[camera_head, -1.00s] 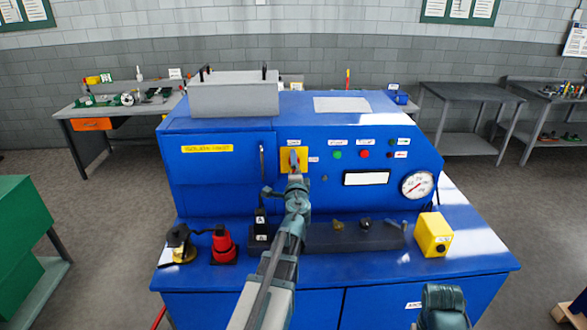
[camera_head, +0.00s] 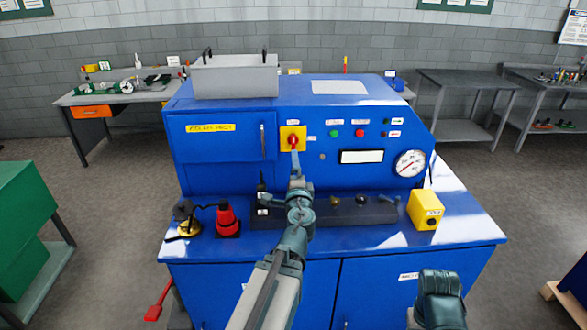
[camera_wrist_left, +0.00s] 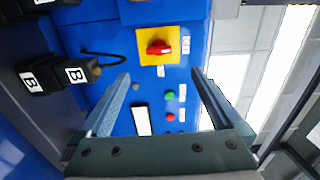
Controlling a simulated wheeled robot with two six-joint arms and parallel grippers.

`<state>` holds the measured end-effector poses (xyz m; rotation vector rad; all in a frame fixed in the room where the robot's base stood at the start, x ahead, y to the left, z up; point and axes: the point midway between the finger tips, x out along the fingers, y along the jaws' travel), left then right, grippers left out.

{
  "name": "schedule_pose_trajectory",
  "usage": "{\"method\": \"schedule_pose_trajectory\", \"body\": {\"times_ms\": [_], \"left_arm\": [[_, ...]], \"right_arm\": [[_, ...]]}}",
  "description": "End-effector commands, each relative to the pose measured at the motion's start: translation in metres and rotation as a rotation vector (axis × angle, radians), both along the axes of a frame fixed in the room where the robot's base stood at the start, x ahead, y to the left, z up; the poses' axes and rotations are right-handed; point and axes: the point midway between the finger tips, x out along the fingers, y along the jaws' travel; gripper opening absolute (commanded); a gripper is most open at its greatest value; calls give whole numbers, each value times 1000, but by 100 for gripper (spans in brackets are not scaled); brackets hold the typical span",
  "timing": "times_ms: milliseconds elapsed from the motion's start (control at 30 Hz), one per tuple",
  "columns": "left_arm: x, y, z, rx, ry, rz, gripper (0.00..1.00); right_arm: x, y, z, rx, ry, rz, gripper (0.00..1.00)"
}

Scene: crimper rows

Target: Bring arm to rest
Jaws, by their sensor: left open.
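My left gripper (camera_head: 296,170) is in front of the blue machine (camera_head: 222,155), just below a red rotary knob (camera_head: 293,141) on a yellow plate. In the left wrist view, its two fingers (camera_wrist_left: 160,76) are spread, with nothing between them. The red knob (camera_wrist_left: 159,47) lies beyond the fingertips and looks apart from them. My left arm (camera_head: 278,270) is stretched forward from the bottom of the head view. Part of my right arm (camera_head: 441,300) shows at the bottom right, with its gripper not visible.
The machine's ledge carries a red-and-black piece (camera_head: 228,220), a yellow box (camera_head: 425,210) and a dark bar (camera_head: 355,211). A grey bin (camera_head: 235,78) stands on top. A green cabinet (camera_head: 25,230) is at left. Open floor (camera_head: 110,225) lies between cabinet and machine.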

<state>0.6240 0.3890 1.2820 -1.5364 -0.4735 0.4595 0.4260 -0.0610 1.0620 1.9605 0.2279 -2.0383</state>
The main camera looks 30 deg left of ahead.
Motion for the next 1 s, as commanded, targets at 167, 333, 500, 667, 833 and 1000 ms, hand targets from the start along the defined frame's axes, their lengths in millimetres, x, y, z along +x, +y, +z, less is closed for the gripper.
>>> {"method": "schedule_pose_trajectory", "body": {"times_ms": [167,333,500,667,833,1000], "left_arm": [[1,0,0,0,0,0,100],[0,0,0,0,0,0,100],[0,-4,-6,-38,-8,17,100],[-7,-31,-51,-279,-15,123,100],[-34,-98,-141,-652,125,289,100],[-77,-179,-213,-907,366,408,100]], "right_arm": [[1,0,0,0,0,0,50],[1,0,0,0,0,0,50],[1,0,-3,0,0,0,50],[1,0,-16,0,0,1,50],[1,0,-33,0,0,1,50],[1,0,-44,-1,0,2,50]]}}
